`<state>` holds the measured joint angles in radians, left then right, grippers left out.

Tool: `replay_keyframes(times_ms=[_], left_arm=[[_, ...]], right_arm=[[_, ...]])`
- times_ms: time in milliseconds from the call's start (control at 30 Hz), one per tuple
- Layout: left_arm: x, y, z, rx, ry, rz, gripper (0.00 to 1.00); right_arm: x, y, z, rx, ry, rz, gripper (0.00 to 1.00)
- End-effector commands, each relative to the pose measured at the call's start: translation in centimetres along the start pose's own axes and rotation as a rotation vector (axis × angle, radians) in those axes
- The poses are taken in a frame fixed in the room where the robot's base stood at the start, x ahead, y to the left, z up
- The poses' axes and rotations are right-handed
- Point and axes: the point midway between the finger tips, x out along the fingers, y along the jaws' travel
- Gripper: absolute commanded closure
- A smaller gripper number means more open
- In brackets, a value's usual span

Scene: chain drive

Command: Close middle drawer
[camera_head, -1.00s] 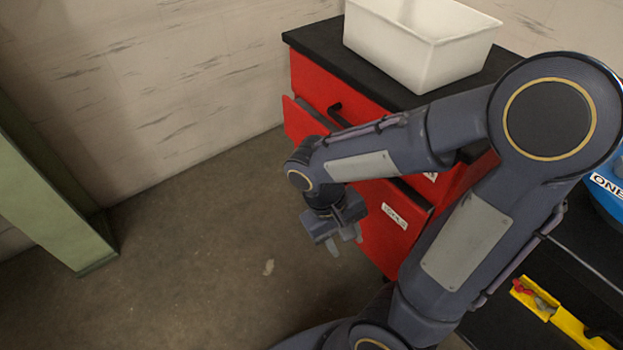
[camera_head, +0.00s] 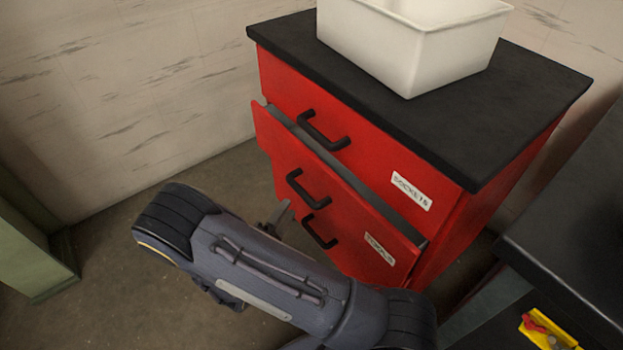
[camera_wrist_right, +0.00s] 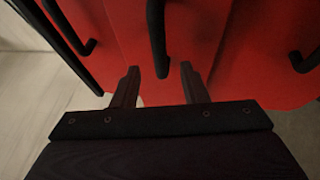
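The red middle drawer (camera_head: 345,207) stands partly pulled out of the cabinet, with a dark gap along its top edge and a black handle (camera_head: 307,190) on its front. My right gripper (camera_head: 276,217) is low and left of that handle in the head view, partly hidden behind my own arm. In the right wrist view, my right gripper (camera_wrist_right: 160,82) has its two fingers apart, pointing at the red fronts. A black handle (camera_wrist_right: 157,38) shows just beyond the gap between the fingertips; I cannot tell whether they touch. My left gripper is not in view.
The red cabinet's black top (camera_head: 440,115) carries a white bin (camera_head: 415,55). The top drawer (camera_head: 290,97) looks shut. A dark bench (camera_head: 570,230) with a yellow tray (camera_head: 545,333) is at right. A green post (camera_head: 35,255) stands at left; floor is clear between.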

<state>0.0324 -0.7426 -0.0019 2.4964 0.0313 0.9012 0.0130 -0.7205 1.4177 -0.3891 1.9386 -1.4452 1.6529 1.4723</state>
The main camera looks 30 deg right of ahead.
Motion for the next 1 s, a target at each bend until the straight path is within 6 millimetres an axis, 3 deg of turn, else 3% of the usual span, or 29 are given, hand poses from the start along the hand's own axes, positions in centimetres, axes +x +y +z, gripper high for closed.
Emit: replay_keyframes(times_ms=[500,867,1000], left_arm=[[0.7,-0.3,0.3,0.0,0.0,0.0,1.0],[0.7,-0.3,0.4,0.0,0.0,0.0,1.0],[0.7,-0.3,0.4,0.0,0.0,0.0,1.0]], right_arm=[[6.9,-0.1,0.0,0.0,-0.002,0.001,0.6],[7.7,0.0,0.0,-0.001,0.0,0.0,0.6],[7.6,0.0,0.0,-0.001,0.0,0.0,0.76]])
